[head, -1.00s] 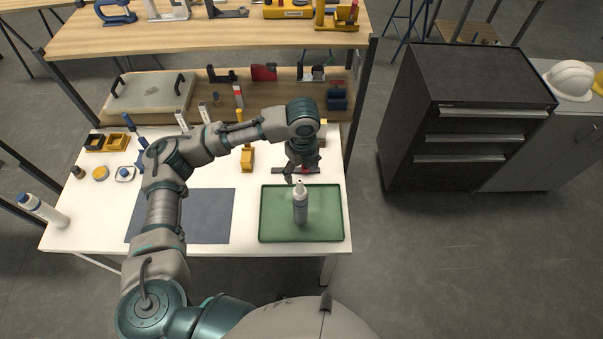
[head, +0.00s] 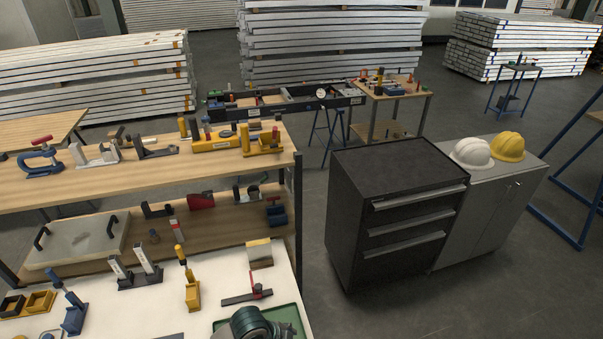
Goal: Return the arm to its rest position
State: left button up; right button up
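Part of my arm (head: 258,325) shows at the bottom edge of the head view, over the green tray. The rest of the arm and its gripper are out of view below. The green tray (head: 290,314) shows only its far part on the white table (head: 222,275). The bottle is not in view now. My other gripper is not in view either.
A wooden shelf unit (head: 70,190) with tools and clamps stands behind the table. A black drawer cabinet (head: 390,180) and a grey cabinet with a white helmet (head: 471,152) and a yellow helmet (head: 507,146) stand at the right. Bare floor lies in front of them.

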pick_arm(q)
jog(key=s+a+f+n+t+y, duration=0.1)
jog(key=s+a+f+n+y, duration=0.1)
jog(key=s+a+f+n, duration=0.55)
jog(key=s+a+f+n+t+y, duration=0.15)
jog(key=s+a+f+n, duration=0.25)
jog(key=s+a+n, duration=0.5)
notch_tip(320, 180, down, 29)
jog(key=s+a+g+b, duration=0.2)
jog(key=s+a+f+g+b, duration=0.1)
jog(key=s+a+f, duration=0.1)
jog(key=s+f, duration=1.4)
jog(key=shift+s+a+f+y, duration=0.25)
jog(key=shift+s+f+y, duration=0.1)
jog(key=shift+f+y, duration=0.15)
